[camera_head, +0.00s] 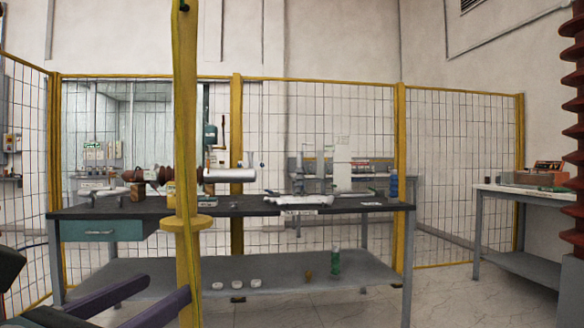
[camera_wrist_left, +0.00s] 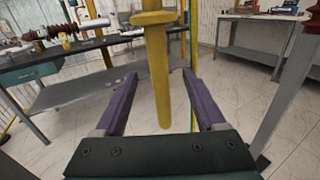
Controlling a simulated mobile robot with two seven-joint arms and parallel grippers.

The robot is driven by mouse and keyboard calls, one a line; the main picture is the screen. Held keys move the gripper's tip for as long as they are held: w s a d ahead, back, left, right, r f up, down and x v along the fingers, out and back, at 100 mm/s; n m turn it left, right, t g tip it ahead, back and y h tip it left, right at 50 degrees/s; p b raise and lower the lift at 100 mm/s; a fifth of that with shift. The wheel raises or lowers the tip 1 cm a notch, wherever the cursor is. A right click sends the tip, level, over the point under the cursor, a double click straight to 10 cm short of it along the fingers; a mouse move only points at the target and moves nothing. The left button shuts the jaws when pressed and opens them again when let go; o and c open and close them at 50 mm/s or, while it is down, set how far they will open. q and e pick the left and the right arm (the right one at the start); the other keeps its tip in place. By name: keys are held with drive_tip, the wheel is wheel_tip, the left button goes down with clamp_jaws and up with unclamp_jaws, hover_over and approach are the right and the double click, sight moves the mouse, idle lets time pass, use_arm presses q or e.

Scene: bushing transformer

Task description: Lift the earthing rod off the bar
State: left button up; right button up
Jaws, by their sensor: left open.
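The yellow earthing rod (camera_head: 186,120) stands upright in the front left of the head view, with a round yellow disc around it. Its top runs out of the picture, and I cannot make out the bar. In the left wrist view its handle (camera_wrist_left: 159,80) hangs below the disc, with a thin green-yellow cable beside it. My left gripper (camera_head: 166,281) is open, with purple fingers at the handle's height below the disc. In the left wrist view the handle lies between the spread fingers (camera_wrist_left: 161,74), with gaps on both sides. My right gripper is not in view.
Behind the rod stands a dark-topped workbench (camera_head: 350,204) with a drawer, a lower shelf and a brown insulator (camera_head: 158,175). Yellow-framed mesh fencing (camera_head: 320,120) surrounds it. A side table (camera_head: 520,192) and a red-brown ribbed column (camera_head: 575,130) are at right. The floor between is clear.

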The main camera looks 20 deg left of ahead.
sight(181, 273)
use_arm(q)
drive_tip(key=shift+w+a+r, duration=0.1)
drive_tip(key=shift+w+a, duration=0.1)
drive_tip(key=shift+w, duration=1.45)
drive_tip(key=shift+w+a+r, duration=0.1)
drive_tip(key=shift+w+a, duration=0.05)
drive_tip(key=shift+w, duration=1.5)
clamp_jaws()
